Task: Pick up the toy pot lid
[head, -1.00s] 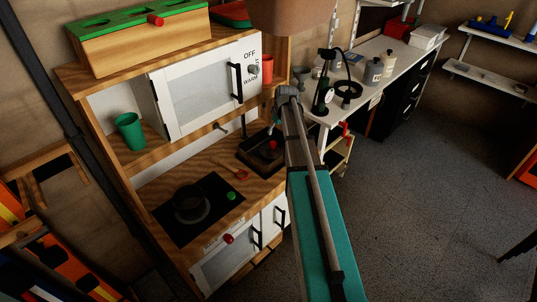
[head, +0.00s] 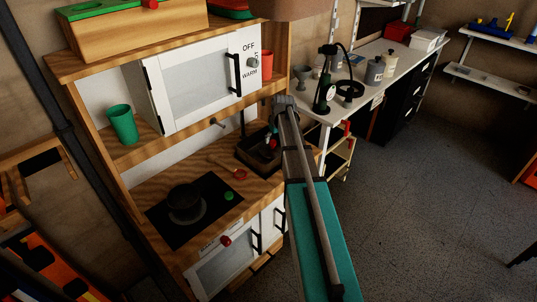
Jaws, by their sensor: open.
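A dark sink basin (head: 248,158) is set in the right end of the toy kitchen's wooden counter. A small red knob (head: 272,144) shows in it, apparently on the toy pot lid; the lid's body is dark and hard to make out. My gripper (head: 272,136) is small and partly hidden by my arm. It is open, close above or around the red knob; I cannot tell whether it touches. A black toy pot (head: 184,197) sits on the black stove plate at the left, apart from my gripper.
A wooden spoon (head: 228,167) lies on the counter between stove and sink. A white toy microwave (head: 200,80) hangs above, with a green cup (head: 122,124) to its left. A white workbench (head: 385,60) with bottles stands behind. The floor at right is clear.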

